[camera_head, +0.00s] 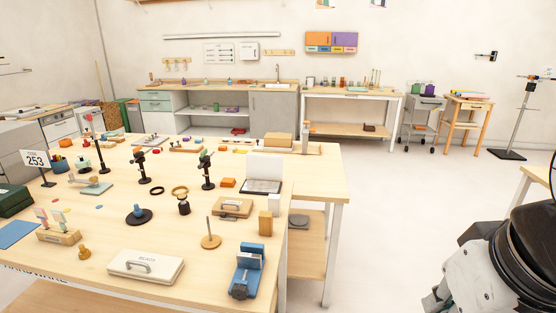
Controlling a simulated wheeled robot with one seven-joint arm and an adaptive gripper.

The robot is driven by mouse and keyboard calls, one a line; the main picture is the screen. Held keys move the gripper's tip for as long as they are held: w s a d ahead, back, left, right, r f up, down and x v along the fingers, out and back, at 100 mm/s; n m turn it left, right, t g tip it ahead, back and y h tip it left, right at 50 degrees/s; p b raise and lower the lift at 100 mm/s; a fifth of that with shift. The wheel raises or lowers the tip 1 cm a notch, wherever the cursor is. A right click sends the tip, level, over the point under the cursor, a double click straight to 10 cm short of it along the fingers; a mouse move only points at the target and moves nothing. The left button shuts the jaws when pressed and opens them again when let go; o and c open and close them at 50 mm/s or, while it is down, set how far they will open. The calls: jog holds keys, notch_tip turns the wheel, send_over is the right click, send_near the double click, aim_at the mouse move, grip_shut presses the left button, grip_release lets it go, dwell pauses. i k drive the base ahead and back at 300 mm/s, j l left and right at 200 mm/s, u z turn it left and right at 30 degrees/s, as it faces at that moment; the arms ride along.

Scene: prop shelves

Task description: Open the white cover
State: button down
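A flat white cover (146,265) with a grey arched handle and small lettering on top lies at the front of the wooden table. It sits low and looks closed; what is under it is hidden. A second white panel (265,167) stands upright at the back of a low dark-edged base near the table's right side, like a raised lid. Part of my arm, black and grey-white, shows at the lower right edge, off the table. No gripper fingers can be made out.
Near the cover are a blue clamp-like device (247,271), a wooden disc with a peg (211,240), a wooden box with a handle (232,207) and a yellow knob (84,253). Several black stands rise farther back. The floor right of the table (400,230) is clear.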

aim_at(259, 166)
jog(key=i+l+u, duration=0.1)
jog(key=i+l, duration=0.15)
jog(key=l, duration=0.15)
jog(key=i+l, duration=0.2)
jog(key=l, duration=0.15)
jog(key=i+l+u, duration=0.15)
jog(key=l, duration=0.25)
jog(key=i+l+u, duration=0.2)
jog(key=i+l, duration=1.3)
jog(key=i, duration=0.05)
